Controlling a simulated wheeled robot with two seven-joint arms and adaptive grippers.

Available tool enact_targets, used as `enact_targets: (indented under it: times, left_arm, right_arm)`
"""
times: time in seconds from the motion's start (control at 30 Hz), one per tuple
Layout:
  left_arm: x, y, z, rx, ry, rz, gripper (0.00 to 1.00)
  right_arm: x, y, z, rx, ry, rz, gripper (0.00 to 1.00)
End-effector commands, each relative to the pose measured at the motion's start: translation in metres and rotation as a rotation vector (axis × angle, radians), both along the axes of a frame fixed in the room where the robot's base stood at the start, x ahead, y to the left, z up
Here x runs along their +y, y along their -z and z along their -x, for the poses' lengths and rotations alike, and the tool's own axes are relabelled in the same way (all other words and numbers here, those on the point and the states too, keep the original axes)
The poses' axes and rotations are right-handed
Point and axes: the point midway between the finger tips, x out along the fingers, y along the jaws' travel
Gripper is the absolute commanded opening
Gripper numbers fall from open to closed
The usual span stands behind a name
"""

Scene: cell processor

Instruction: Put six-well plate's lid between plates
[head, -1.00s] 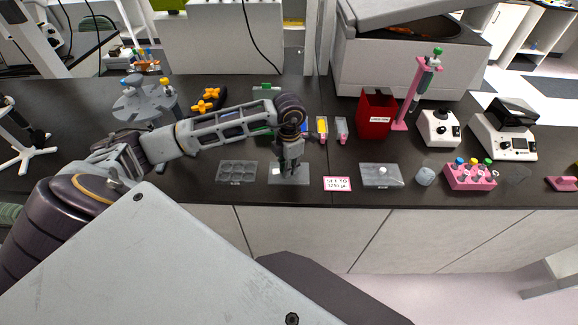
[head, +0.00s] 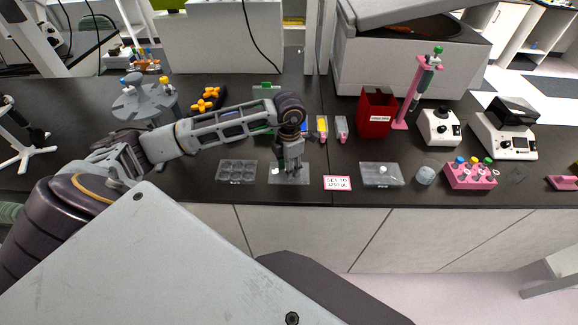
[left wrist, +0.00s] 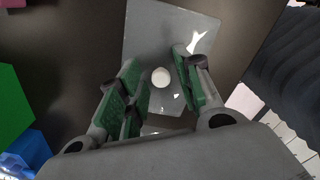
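An open six-well plate (head: 236,172) lies on the dark bench with its wells showing. To its right, a flat translucent lid (head: 275,176) lies on the bench, between that plate and another plate with a white knob (head: 381,175). My left gripper (head: 290,170) is right over the lid, pointing down. In the left wrist view, its green-padded fingers (left wrist: 160,85) are apart on either side of the lid's white knob (left wrist: 160,77), with gaps visible. The lid (left wrist: 165,32) also shows there. My right gripper is out of view.
A pink-bordered label card (head: 337,183) lies right of the lid. A pink tube rack (head: 471,177), a clear round piece (head: 425,175) and a red box (head: 376,115) stand further right. The bench's front edge is close to the plates.

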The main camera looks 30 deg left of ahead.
Motion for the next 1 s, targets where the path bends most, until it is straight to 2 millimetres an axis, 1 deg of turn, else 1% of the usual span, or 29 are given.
enact_targets:
  times: [0.1,0.23,0.7,1.0]
  left_arm:
    - [0.000,-0.003,0.000,0.000,0.000,0.000,0.35]
    - [0.000,-0.016,-0.001,-0.002,0.000,0.000,0.35]
    - [0.000,-0.076,-0.001,-0.005,0.000,-0.001,0.35]
    - [0.000,-0.108,-0.001,-0.003,-0.001,0.001,0.35]
  right_arm:
    - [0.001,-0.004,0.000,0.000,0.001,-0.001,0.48]
    - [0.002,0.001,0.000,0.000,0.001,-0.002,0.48]
    - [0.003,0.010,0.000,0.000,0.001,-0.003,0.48]
    - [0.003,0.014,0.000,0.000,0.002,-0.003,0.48]
